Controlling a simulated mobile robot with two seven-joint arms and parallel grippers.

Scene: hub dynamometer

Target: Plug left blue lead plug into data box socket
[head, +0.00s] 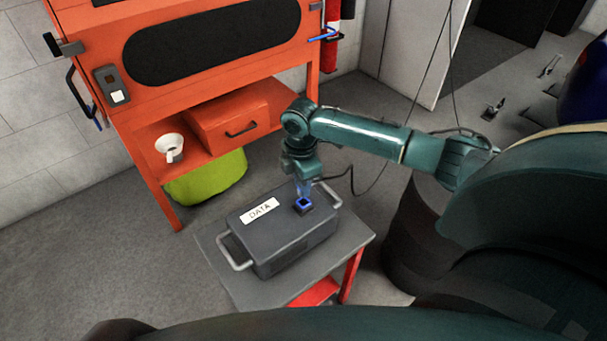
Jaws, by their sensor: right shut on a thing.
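The dark grey data box (290,243), with a white DATA label (260,210), sits on a small grey-topped stand. Its socket (304,205) shows as a blue-rimmed square on the top, towards the right end. My right gripper (303,187) points down just above this socket. It is shut on the blue lead plug (303,191), which is small and mostly hidden by the fingers. I cannot tell whether the plug touches the socket or is inside it. A thin black lead runs off to the right from the gripper. My left gripper is out of view.
The stand (225,277) has a little free top around the box, which has grey handles at its ends. Behind stands an orange cabinet (155,165) with a white cup (170,147) on its shelf. A green bin (208,180) is below.

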